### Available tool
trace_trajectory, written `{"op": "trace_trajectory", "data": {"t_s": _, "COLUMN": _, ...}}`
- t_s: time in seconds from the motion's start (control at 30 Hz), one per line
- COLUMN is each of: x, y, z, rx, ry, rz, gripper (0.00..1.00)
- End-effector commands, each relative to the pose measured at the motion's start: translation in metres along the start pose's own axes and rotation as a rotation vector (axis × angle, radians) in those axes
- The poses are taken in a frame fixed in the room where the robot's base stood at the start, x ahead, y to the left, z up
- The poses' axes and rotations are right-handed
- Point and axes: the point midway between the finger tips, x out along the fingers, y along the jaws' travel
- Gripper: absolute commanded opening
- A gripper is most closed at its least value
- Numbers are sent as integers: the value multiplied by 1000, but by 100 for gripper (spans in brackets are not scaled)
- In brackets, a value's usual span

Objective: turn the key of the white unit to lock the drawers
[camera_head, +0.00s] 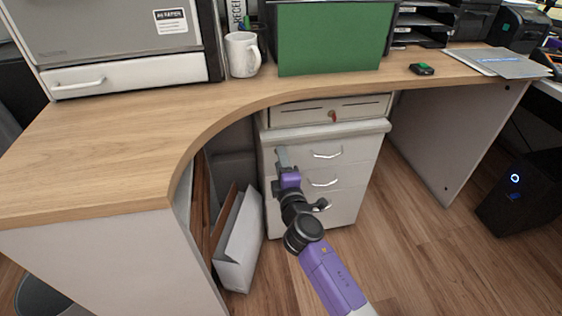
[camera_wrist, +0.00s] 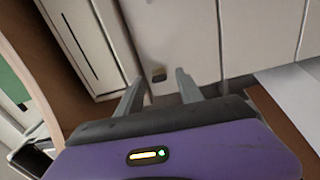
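The white drawer unit (camera_head: 350,188) stands under the desk, with several bow handles on its front. My gripper (camera_head: 281,158) is in front of its upper left part, close to the top drawer. In the wrist view my gripper (camera_wrist: 158,88) is open and empty. A small dark piece (camera_wrist: 158,74), apparently the key or lock, sits on the pale front between and beyond the fingertips. It seems apart from both fingers; which way it is turned is too small to tell. In the head view my gripper hides that spot.
A white bin-like box (camera_head: 240,245) stands at the unit's left. Floor is free to the right, before the black computer (camera_head: 520,200).

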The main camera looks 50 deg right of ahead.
Motion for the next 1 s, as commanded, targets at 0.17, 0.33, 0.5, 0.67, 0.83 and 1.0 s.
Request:
{"op": "trace_trajectory", "data": {"t_s": 0.17, "x": -1, "y": 0, "z": 0, "rx": 0, "ry": 0, "rz": 0, "gripper": 44}}
{"op": "trace_trajectory", "data": {"t_s": 0.33, "x": -18, "y": 0, "z": 0, "rx": -1, "ry": 2, "rz": -1, "gripper": 44}}
{"op": "trace_trajectory", "data": {"t_s": 0.5, "x": -46, "y": -1, "z": 0, "rx": -2, "ry": 1, "rz": -1, "gripper": 44}}
{"op": "trace_trajectory", "data": {"t_s": 0.67, "x": -67, "y": -1, "z": 0, "rx": -1, "ry": 0, "rz": -1, "gripper": 44}}
{"op": "trace_trajectory", "data": {"t_s": 0.83, "x": -78, "y": 0, "z": 0, "rx": 0, "ry": 0, "rz": 0, "gripper": 44}}
{"op": "trace_trajectory", "data": {"t_s": 1.0, "x": -78, "y": 0, "z": 0, "rx": 0, "ry": 0, "rz": 1, "gripper": 44}}
